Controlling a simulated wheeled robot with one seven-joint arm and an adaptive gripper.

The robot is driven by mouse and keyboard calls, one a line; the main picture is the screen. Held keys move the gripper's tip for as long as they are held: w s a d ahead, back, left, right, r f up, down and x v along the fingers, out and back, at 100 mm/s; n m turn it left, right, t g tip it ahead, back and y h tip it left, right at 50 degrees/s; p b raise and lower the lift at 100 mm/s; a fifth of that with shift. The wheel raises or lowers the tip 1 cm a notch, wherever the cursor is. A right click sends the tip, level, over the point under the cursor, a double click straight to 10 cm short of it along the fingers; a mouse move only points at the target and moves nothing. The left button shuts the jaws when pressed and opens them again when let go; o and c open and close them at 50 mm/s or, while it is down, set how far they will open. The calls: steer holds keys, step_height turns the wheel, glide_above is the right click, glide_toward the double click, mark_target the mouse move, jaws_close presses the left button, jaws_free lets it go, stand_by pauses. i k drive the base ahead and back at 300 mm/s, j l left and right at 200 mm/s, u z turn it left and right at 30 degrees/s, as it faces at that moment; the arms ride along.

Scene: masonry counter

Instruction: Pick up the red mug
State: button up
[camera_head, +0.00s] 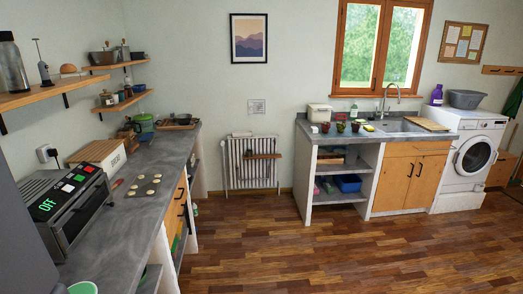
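Several small mugs or cups stand in a row on the far counter, left of the sink. A dark red one (325,128) is at the left of the row. A greenish one (340,127) stands beside it, and another dark reddish one (356,125) stands to the right. They are too small to tell which is the red mug or where the handles point. My gripper is not in view.
The far counter (309,126) also holds a white bread-bin-like box (319,113) behind the cups and a sink (393,125). A washing machine (475,157) stands right. A long counter (134,210) with a toaster oven (70,208) runs along the left. The wooden floor (300,250) is clear.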

mark_target(326, 126)
steer(key=i, duration=1.05)
steer(key=i+j, duration=0.15)
steer(key=i, duration=0.9)
steer(key=i+l+z, duration=0.2)
steer(key=i, duration=0.35)
steer(key=i+j+z, duration=0.1)
steer(key=i+z, duration=0.15)
steer(key=i, duration=0.3)
steer(key=i+j+z, duration=0.2)
steer(key=i, duration=0.35)
steer(key=i+z, duration=0.25)
steer(key=i, duration=0.3)
steer(key=i+z, duration=0.2)
steer(key=i, duration=0.25)
steer(key=i+j+z, duration=0.2)
steer(key=i, duration=0.2)
steer(key=i+j+z, duration=0.2)
steer(key=i, duration=0.2)
